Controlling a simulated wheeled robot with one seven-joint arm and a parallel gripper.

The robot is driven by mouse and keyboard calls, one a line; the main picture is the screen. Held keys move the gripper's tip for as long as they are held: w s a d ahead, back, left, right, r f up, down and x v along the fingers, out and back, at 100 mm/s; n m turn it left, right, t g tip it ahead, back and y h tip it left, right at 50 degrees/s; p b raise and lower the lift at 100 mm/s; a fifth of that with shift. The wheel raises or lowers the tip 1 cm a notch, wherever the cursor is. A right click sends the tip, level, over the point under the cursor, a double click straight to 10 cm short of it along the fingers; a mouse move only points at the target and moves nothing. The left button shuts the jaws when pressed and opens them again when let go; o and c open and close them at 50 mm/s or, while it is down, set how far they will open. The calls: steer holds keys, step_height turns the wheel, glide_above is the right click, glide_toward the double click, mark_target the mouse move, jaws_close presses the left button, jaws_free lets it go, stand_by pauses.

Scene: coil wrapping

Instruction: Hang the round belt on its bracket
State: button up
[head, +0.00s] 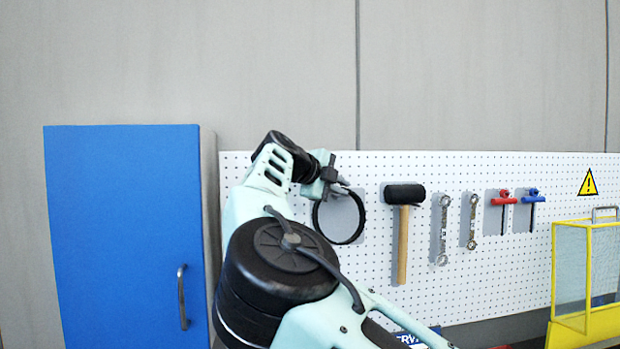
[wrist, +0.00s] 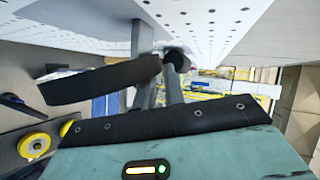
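The round belt is a black ring (head: 317,222), upright in front of the white pegboard, with a grey plate partly behind its right side. In the wrist view a dark curved band (wrist: 95,83), which looks like the belt, reaches the grey fingers. My gripper (head: 331,175) is at the top of the ring, close to the board. In the wrist view the finger area (wrist: 158,75) is crowded, and whether the fingers are closed on the belt is unclear. The belt's bracket is mostly hidden behind the gripper and ring; I cannot tell whether the belt rests on it.
A mallet (head: 403,235), two wrenches (head: 441,230) and red (head: 503,205) and blue (head: 532,205) handled tools hang to the right on the pegboard (head: 470,290). A blue cabinet (head: 120,230) stands at left. A yellow-framed cage (head: 585,265) stands at far right.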

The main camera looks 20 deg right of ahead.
steer(key=b+v, duration=0.2)
steer(key=v, duration=1.1)
steer(key=shift+a, duration=0.25)
steer(key=shift+w, duration=0.1)
